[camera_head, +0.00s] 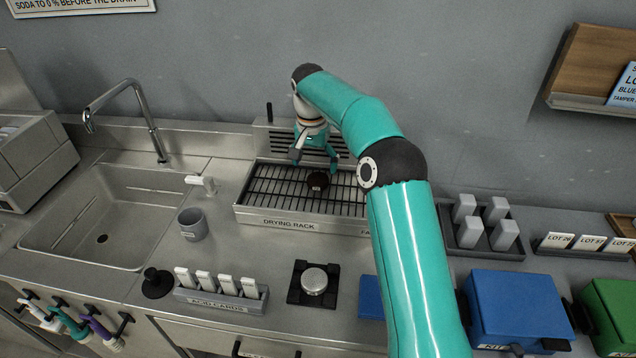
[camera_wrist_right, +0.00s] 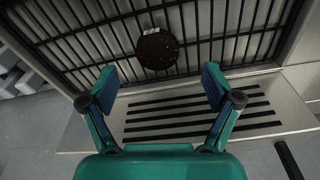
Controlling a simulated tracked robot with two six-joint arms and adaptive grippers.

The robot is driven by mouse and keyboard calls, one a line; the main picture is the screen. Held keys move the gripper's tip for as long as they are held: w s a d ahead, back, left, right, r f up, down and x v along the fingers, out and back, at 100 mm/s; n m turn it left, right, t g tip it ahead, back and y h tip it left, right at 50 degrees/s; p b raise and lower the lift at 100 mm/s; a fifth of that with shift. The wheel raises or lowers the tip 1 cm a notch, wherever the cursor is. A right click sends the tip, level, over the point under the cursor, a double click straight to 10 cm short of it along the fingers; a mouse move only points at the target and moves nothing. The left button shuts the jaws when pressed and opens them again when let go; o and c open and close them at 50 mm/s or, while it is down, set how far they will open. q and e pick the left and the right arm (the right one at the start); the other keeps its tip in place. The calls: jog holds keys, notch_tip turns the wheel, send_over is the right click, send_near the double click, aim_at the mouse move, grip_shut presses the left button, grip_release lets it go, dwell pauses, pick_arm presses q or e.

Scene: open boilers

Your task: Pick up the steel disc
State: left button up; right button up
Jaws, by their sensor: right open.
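A dark brown round disc (camera_head: 318,181) with a small pale label lies on the black bars of the drying rack (camera_head: 290,224). The same disc shows in the right wrist view (camera_wrist_right: 157,50), just beyond the fingertips. My right gripper (camera_head: 316,164) is open and empty above the rack, close to this disc; its teal fingers (camera_wrist_right: 159,84) are spread either side of the disc's line, and I see no contact. A silver, steel-looking round piece (camera_head: 314,281) sits on a black square base at the front of the counter, well away from the gripper. My left gripper is out of view.
A grey cup (camera_head: 192,225) and an acid cards holder (camera_head: 222,296) stand left of the silver piece. The sink (camera_head: 120,215) is further left. A blue box (camera_head: 517,308), a green box (camera_head: 612,310) and a tray of grey blocks (camera_head: 483,235) stand right of my arm.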

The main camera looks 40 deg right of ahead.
aim_at(317, 178)
jog(key=shift+w+d+f+p, duration=0.1)
jog(key=shift+d+f+p, duration=0.1)
jog(key=shift+f, duration=0.7)
jog(key=shift+d+f+p, duration=0.15)
jog(key=shift+d+f, duration=0.05)
jog(key=shift+f, duration=0.7)
jog(key=shift+w+d+f+p, duration=0.1)
jog(key=shift+d+f+p, duration=0.1)
jog(key=shift+f, duration=0.7)
jog(key=c, duration=1.3)
jog(key=shift+c, duration=0.2)
jog(key=shift+r, duration=0.2)
